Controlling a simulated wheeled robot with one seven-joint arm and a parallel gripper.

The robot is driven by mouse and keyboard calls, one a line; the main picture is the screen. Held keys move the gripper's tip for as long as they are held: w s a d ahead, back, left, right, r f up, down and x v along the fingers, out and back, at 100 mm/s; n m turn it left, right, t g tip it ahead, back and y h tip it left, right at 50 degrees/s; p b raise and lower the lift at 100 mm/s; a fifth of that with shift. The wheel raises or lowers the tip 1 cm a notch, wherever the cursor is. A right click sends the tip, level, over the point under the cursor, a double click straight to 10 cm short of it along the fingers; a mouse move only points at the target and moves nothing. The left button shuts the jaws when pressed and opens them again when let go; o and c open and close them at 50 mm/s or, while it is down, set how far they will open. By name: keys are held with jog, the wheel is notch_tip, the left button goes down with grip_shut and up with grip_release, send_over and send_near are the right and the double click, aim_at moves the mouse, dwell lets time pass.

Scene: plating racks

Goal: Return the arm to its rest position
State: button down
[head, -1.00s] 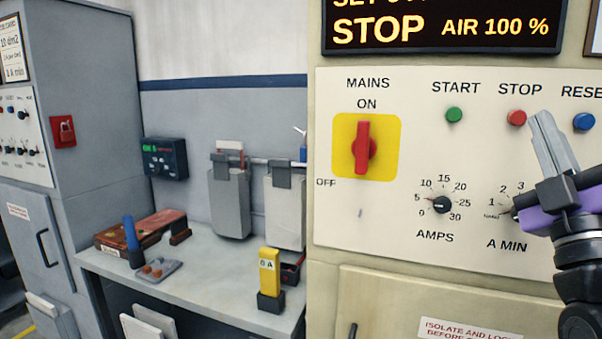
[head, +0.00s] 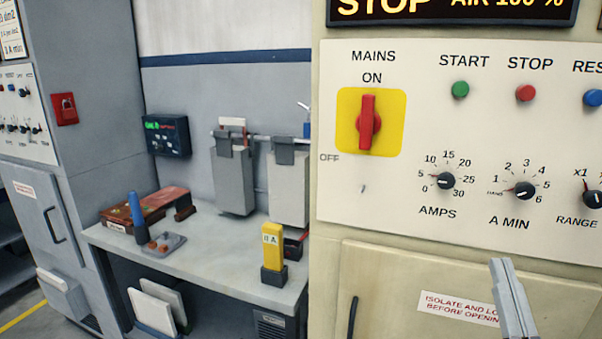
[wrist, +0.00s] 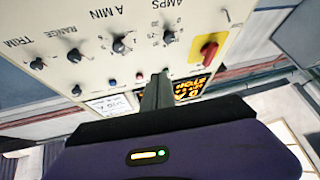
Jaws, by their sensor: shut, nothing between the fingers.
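My gripper (head: 507,276) is low at the right of the head view, in front of the cabinet's lower door. Its two grey fingers are pressed together with nothing between them. The rest of the arm is out of the head view below. In the wrist view the shut fingers (wrist: 160,80) point toward the control panel (wrist: 85,35), which appears upside down. The gripper looks apart from the panel.
The panel carries a red mains switch (head: 367,122) pointing to ON, a green START button (head: 460,90), a red STOP button (head: 525,93) and several knobs. A bench (head: 205,285) at the left holds a yellow meter (head: 272,246) and a blue-handled tool (head: 137,210).

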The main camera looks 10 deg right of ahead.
jog(key=s+a+f+g+y, duration=0.4)
jog(key=s+a+f, duration=0.3)
jog(key=s+f, duration=0.5)
jog(key=s+a+f+n+g+y, duration=0.1)
jog(key=s+a+f+g+y, duration=0.3)
jog(key=s+f, duration=0.8)
jog(key=a+f, duration=0.1)
jog(key=a, duration=0.1)
jog(key=shift+s+a+f+n, duration=0.25)
jog(key=shift+a+n, duration=0.05)
jog(key=shift+a, duration=0.05)
